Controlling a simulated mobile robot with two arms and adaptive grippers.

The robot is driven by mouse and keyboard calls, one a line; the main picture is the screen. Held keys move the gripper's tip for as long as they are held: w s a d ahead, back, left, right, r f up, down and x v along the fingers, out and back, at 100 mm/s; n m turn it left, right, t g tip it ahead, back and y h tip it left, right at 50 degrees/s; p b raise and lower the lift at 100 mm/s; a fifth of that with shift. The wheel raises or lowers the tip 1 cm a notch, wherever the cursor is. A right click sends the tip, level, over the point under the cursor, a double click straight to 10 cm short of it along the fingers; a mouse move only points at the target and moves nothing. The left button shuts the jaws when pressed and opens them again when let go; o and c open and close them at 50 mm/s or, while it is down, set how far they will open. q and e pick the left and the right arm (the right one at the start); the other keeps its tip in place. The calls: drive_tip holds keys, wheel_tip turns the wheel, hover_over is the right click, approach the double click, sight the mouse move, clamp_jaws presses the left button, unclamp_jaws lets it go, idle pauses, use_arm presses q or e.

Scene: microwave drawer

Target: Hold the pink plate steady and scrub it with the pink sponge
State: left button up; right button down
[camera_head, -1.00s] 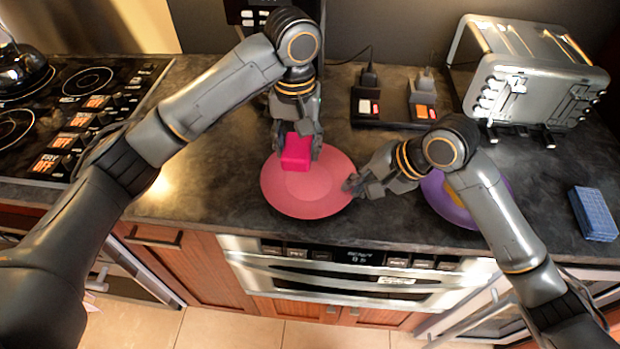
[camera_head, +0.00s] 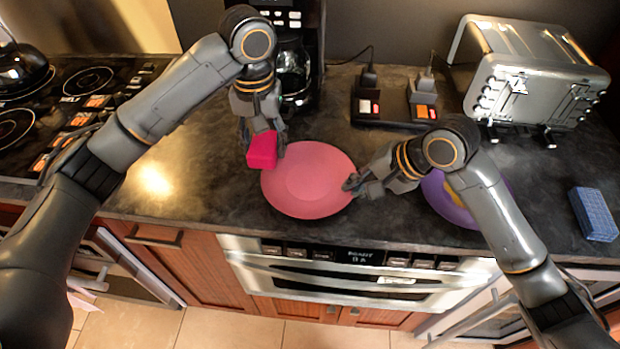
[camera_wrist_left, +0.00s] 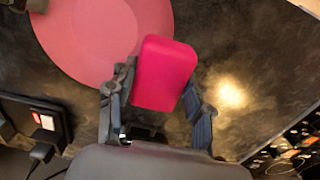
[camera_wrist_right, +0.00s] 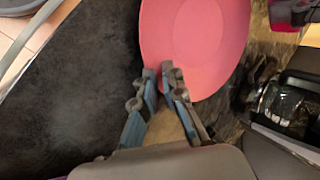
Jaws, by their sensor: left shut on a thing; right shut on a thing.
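The pink plate (camera_head: 305,184) lies flat on the dark counter in the head view. It also shows in the left wrist view (camera_wrist_left: 85,35) and the right wrist view (camera_wrist_right: 195,45). The bright pink sponge (camera_head: 262,151) is held at the plate's upper left edge, partly past the rim; it also shows in the left wrist view (camera_wrist_left: 166,72). My left gripper (camera_head: 264,140) is shut on the sponge. My right gripper (camera_head: 352,186) is shut on the plate's right rim. I cannot tell whether the sponge touches the plate.
A purple plate (camera_head: 447,205) with something yellow lies right of my right gripper, partly hidden by my arm. A blue sponge-like block (camera_head: 594,214) lies at the far right. A toaster (camera_head: 525,75), a dark coffee maker (camera_head: 293,70) and a stovetop (camera_head: 60,105) border the counter.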

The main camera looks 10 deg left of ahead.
drive_tip(key=c, duration=1.4)
unclamp_jaws()
drive_tip(key=shift+f, duration=0.1)
drive_tip(key=shift+o, duration=0.2)
drive_tip(key=v, duration=1.2)
